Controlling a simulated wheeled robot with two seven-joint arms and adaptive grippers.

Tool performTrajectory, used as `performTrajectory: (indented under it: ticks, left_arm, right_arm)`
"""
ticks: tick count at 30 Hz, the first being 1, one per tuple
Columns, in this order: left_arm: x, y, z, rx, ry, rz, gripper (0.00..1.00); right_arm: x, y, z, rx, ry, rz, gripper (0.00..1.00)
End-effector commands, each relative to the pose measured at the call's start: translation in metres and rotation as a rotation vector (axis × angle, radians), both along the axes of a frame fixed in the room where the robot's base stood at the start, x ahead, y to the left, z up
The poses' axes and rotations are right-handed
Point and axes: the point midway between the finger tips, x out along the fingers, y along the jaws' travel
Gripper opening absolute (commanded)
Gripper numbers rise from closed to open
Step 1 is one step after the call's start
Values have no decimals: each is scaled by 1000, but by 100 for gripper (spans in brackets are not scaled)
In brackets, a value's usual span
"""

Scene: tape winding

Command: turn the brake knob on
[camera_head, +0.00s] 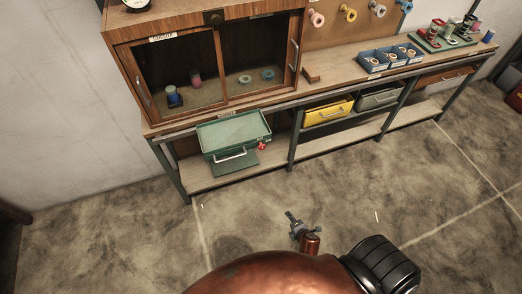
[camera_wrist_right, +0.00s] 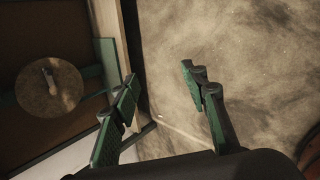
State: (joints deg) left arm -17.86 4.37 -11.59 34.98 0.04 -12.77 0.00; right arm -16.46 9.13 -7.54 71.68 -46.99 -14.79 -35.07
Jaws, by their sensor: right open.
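A small red knob-like part (camera_head: 262,146) sits at the right side of the green tray-like unit (camera_head: 233,133) under the bench's front edge. It is too small to tell its setting. In the right wrist view, my right gripper (camera_wrist_right: 160,74) is open and empty, its two green-padded fingers spread apart. A brown round disc (camera_wrist_right: 60,100) with a pale pin lies to the left of the fingers, apart from them; I cannot tell what it is. In the head view a small metal gripper-like part shows beyond my copper arm, over the floor, well apart from the red part.
The wooden bench (camera_head: 317,90) carries a glass-fronted cabinet (camera_head: 185,80) with spools and rings. Blue boxes (camera_head: 390,56) and a green rack (camera_head: 443,40) stand to the right. A yellow drawer (camera_head: 328,111) and a grey one hang below. The floor in front is clear.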

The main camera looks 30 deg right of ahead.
Motion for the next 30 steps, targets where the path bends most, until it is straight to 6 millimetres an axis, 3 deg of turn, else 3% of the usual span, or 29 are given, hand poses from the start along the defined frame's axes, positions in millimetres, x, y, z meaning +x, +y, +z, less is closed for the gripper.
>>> performTrajectory:
  ticks: [1,3,6,9,12,15,18,30]
  left_arm:
    - [-11,2,-12,3,16,1,15]
    - [-17,4,-20,5,25,2,15]
    - [-17,5,-30,5,27,2,15]
    - [-8,5,-38,5,17,-1,15]
    - [5,4,-43,3,1,-4,15]
    - [13,4,-45,3,-9,-6,15]
    - [12,4,-44,2,-7,-6,15]
    - [-9,4,-39,3,18,-3,15]
  right_arm:
    - [40,-4,40,-160,-71,133,41]
    - [85,-3,106,-406,-154,298,41]
    - [127,5,197,-753,-243,466,41]
    - [148,16,272,-1045,-296,558,41]
    - [155,27,322,-1251,-322,601,41]
    - [158,34,350,-1364,-332,616,41]
    - [165,36,360,-1404,-334,621,41]
    - [222,23,360,-1400,-336,621,41]
